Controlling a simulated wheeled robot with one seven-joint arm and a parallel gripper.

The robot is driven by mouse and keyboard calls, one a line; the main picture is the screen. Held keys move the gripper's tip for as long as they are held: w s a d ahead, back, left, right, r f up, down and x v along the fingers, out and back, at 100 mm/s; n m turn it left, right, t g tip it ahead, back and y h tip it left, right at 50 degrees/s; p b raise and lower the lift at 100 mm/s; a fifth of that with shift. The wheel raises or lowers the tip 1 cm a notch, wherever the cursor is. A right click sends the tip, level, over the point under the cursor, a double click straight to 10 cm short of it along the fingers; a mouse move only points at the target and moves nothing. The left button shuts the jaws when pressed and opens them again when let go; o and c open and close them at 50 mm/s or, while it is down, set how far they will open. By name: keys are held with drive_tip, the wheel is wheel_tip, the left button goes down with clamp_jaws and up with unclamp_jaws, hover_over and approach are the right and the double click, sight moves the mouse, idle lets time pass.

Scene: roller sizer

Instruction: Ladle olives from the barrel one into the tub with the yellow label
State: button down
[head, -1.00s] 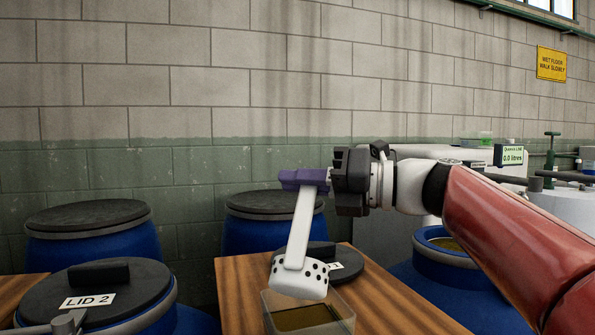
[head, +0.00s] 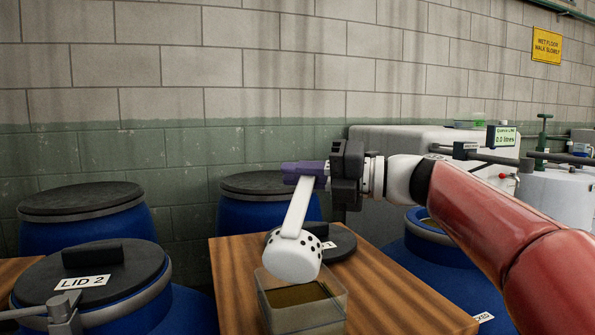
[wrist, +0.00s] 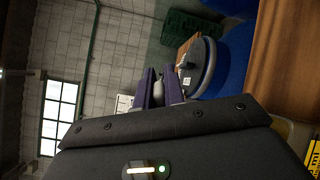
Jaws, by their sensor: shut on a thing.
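My gripper (head: 308,170), with purple fingers, is shut on the white handle of a perforated ladle (head: 293,258). The ladle's handle slants down, and its bowl hangs tilted over the back part of a clear tub (head: 305,318). The tub stands on the wooden table and has brownish-green contents. The tub's label does not show in the head view; a yellow label (wrist: 313,152) shows at the lower right of the wrist view. An open blue barrel (head: 425,252) stands right of the table, partly behind my arm. The inside of the ladle bowl is hidden.
A black lid (head: 343,240) lies on the wooden table (head: 390,295) behind the tub. A barrel with lid marked LID 2 (head: 82,282) stands at left, with more lidded blue barrels behind. A white tank (head: 400,140) stands at back right. The table's right part is clear.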

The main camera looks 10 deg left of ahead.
drive_tip(key=shift+w+f+m, duration=0.4)
drive_tip(key=shift+w+m, duration=0.2)
drive_tip(key=shift+w+f+m, duration=0.45)
drive_tip(key=shift+f+m, duration=0.1)
drive_tip(key=shift+f, duration=0.1)
drive_tip(key=shift+w+f+m, duration=0.4)
drive_tip(key=shift+f+m, duration=0.15)
drive_tip(key=shift+f, duration=0.05)
